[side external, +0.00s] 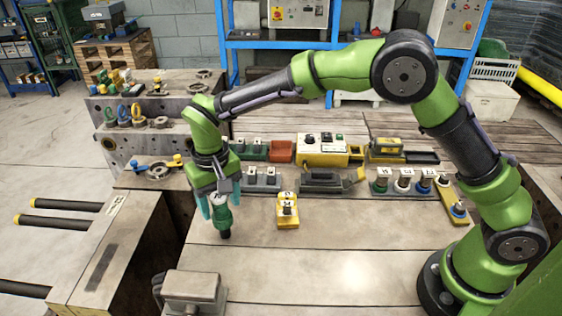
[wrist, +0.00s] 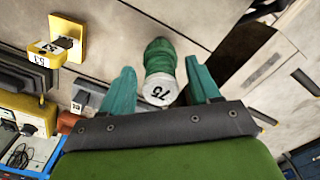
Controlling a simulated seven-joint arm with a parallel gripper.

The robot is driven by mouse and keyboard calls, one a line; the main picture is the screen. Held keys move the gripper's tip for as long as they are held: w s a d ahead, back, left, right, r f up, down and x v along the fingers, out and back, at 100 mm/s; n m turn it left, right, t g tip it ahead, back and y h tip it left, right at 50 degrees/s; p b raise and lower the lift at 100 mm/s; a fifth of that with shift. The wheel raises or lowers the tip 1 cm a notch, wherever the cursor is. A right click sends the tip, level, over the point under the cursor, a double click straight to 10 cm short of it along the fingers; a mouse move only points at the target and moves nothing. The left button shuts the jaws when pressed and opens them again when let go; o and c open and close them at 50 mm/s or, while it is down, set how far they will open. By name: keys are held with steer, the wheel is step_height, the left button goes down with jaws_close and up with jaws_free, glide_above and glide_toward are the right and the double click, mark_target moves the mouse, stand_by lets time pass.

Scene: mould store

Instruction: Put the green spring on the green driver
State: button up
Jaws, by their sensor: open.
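My gripper (side external: 221,200) is low over the front left of the bench, fingers pointing down. Its teal fingers also show in the wrist view (wrist: 160,88), apart on either side of a green upright piece (wrist: 160,62). That piece has a white face marked 75, and shows in the side view (side external: 222,217) with a dark lower end at the bench top. The jaws are open and not clamped on it. I cannot tell whether it is the green spring or the green driver. Another green piece (side external: 380,187) stands in the tagged row at right.
A yellow block with numbered tags (side external: 288,220) stands right of my gripper. Grey and yellow equipment (side external: 320,153) lines the bench behind. Coloured rings (side external: 137,113) sit on a metal block at left. A grey block (side external: 194,285) is at the front. The front middle bench is clear.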

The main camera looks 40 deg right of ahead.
step_height(320, 180, up, 12)
steer(key=f, duration=0.1)
steer(key=s+d+r+t+y, duration=0.1)
steer(key=s+d+r, duration=0.2)
steer(key=d+r, duration=0.35)
steer(key=s+d+m+t, duration=0.1)
steer(key=s+d+t, duration=0.2)
steer(key=s+d, duration=0.4)
steer(key=s+d+f+m+t+y, duration=0.1)
steer(key=s+d+t, duration=0.2)
steer(key=s+d, duration=0.5)
steer(key=s, duration=0.2)
steer(key=shift+s+f+m, duration=0.25)
steer(key=shift+s+m, duration=0.15)
